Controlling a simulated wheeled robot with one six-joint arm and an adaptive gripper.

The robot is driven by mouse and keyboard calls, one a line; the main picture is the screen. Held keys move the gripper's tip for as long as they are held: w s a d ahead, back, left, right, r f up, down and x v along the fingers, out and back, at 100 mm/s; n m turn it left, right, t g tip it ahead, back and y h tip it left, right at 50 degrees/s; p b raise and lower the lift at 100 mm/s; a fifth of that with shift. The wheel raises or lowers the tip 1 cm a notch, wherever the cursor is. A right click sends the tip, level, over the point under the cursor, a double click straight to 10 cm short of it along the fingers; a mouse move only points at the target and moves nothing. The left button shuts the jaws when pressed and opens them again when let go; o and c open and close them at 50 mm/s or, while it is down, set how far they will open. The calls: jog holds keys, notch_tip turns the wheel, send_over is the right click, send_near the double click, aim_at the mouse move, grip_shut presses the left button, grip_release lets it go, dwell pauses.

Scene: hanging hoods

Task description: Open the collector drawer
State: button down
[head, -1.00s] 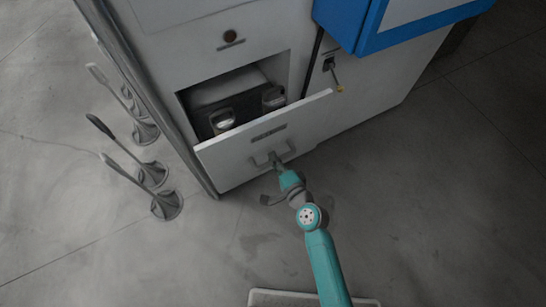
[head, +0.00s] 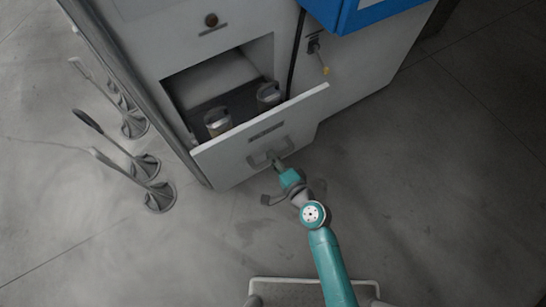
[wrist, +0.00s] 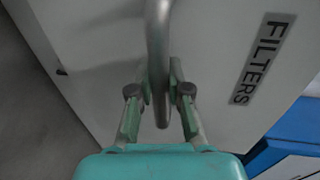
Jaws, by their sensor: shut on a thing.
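The collector drawer (head: 240,152) is a light grey front with a dark label, pulled partly out of the grey cabinet. Two cup-like canisters (head: 217,122) (head: 268,94) show in the opening behind it. In the wrist view the drawer front (wrist: 210,75) carries the label FILTERS (wrist: 263,58). My gripper (head: 275,160) is at the drawer's bar handle (head: 258,160). In the wrist view my gripper (wrist: 160,98) has its fingers on both sides of the metal handle (wrist: 157,40), shut on it.
A blue box (head: 350,12) juts out at the upper right of the cabinet (head: 150,45). The floor at right is clear.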

jog(key=c, duration=1.1)
grip_release()
jog(key=v, duration=1.2)
jog(key=s+d+r+n+h, duration=0.1)
jog(key=s+d+n+h, duration=0.15)
jog(key=s+d, duration=0.35)
jog(key=s+d+n+h, duration=0.2)
jog(key=s+d+h, duration=0.2)
jog(key=s, duration=0.5)
jog(key=s+d+r+n+t+h, duration=0.1)
jog(key=s+d+r+n+h, duration=0.1)
jog(key=s+r+n, duration=0.4)
jog(key=s+d+r, duration=0.1)
jog(key=s+r, duration=0.2)
jog(key=r, duration=0.4)
jog(key=shift+d+n+t, duration=0.3)
jog(key=shift+n+t, duration=0.05)
jog(key=shift+t, duration=0.05)
